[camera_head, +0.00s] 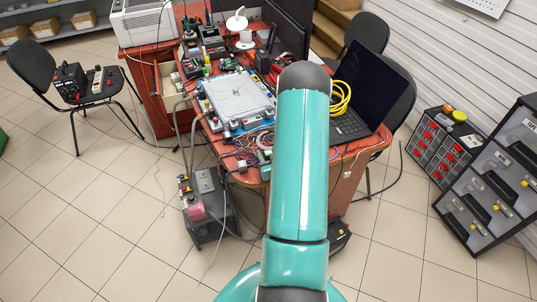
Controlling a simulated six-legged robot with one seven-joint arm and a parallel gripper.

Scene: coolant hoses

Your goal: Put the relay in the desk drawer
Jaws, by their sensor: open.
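The desk (222,142) is reddish and cluttered. An open drawer (170,88) with a pale inside shows at its left part, below the white machine. I cannot pick out the relay among the many small parts on the desk. My teal arm rises through the middle of the view and covers part of the desk. My gripper is not in view.
A white-grey device (238,98) with hoses, a laptop (365,85) and yellow cable (341,98) crowd the desk. A grey equipment unit (208,205) stands before it. A chair (75,85) is at left, parts cabinets (495,185) at right. Tiled floor is free at lower left.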

